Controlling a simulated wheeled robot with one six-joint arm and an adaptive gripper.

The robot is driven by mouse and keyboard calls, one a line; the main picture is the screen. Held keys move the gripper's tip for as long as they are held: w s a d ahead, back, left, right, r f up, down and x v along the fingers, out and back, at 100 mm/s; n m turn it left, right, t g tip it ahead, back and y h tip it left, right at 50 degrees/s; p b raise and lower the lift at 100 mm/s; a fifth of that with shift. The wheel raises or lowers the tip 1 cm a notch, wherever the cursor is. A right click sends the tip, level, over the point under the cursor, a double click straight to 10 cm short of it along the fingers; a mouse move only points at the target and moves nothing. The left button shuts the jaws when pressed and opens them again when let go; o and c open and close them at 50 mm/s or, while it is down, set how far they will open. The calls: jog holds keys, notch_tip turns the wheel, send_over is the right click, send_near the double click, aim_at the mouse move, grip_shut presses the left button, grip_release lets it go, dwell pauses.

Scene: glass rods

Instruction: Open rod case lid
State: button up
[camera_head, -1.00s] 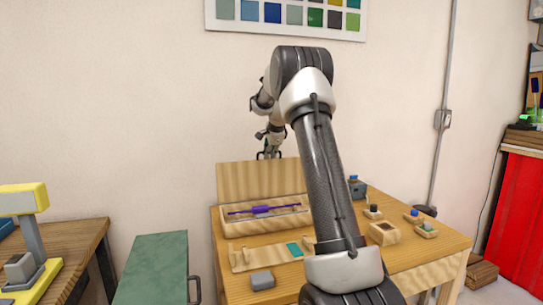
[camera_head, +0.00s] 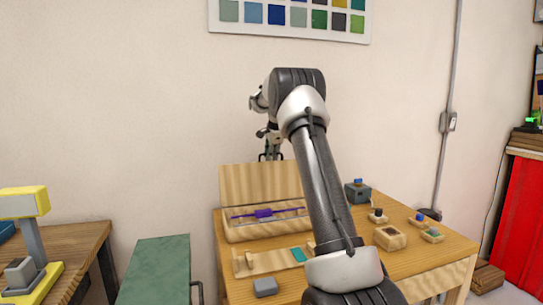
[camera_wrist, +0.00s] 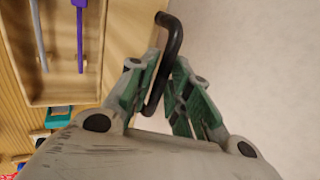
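The wooden rod case (camera_head: 240,234) stands on the table with its lid (camera_head: 258,183) raised about upright at the back. In the wrist view, the open case (camera_wrist: 58,98) shows at the upper left. The lid's black handle (camera_wrist: 172,45) lies between the green-padded fingers of my gripper (camera_wrist: 168,62), and they look shut on it. In the head view, my gripper (camera_head: 270,153) is small at the lid's top edge, partly behind my arm. A purple-gripped rod (camera_head: 263,213) lies inside the case. It also shows in the wrist view (camera_wrist: 81,25), beside a grey rod (camera_wrist: 38,35).
In front of the case are a wooden holder (camera_head: 262,263) with a teal piece and a grey block (camera_head: 265,287). A green cabinet (camera_head: 155,270) stands at the left. The wall is close behind the lid.

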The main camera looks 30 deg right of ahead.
jog(key=shift+f, duration=0.15)
jog(key=v, duration=1.2)
dwell(0.5)
